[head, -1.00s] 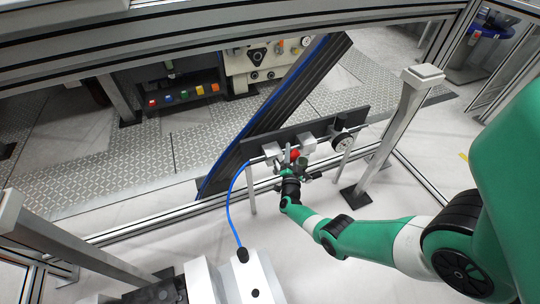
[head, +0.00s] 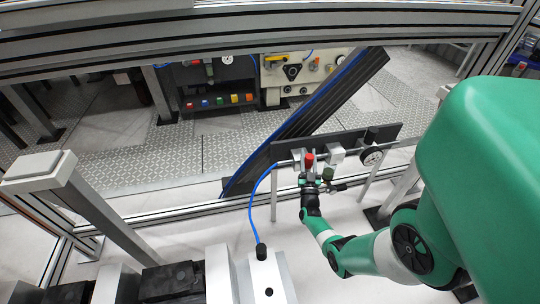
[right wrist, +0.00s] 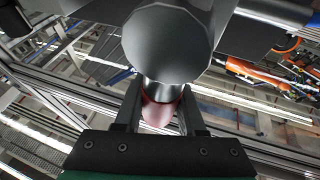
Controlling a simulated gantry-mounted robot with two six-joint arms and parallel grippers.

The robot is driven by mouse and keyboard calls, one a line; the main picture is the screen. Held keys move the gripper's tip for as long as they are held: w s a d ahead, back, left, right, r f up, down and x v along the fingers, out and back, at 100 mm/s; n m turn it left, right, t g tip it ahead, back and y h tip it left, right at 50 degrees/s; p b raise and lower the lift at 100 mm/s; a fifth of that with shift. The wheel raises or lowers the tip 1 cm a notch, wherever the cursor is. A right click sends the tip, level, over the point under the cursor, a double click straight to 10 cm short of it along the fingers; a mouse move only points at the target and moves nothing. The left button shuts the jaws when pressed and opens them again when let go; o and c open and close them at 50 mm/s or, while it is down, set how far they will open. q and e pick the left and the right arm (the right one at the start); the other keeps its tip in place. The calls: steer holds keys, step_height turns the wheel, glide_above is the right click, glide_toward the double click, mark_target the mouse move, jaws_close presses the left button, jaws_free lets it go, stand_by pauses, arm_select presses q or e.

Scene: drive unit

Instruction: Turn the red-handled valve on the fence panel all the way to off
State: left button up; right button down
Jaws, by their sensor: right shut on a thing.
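The red valve handle (head: 310,160) shows on the dark fence panel (head: 350,143) in the head view, among the grey pipe fittings. My right gripper (head: 312,184) is at the valve, just below the red part. In the right wrist view my right gripper (right wrist: 159,108) has its two dark fingers on either side of the red handle (right wrist: 157,112) and is shut on it. A large grey cylinder (right wrist: 166,45) hides part of the handle there. The handle's exact angle is hard to tell. My left gripper is not in view.
A round gauge (head: 372,156) sits right of the valve. A blue hose (head: 252,205) curves from the panel to a white block below. A dark slanted beam with a blue edge (head: 300,125) stands behind. A metal post (head: 90,210) stands at the left.

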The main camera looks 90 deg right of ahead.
steer(key=shift+w+n, duration=0.15)
steer(key=shift+n, duration=0.25)
steer(key=c, duration=0.5)
jaws_free()
steer(key=shift+a, duration=0.1)
steer(key=v, duration=1.1)
steer(key=shift+a+f+p, duration=0.2)
steer(key=shift+f+p, duration=0.05)
steer(key=shift+p, duration=0.15)
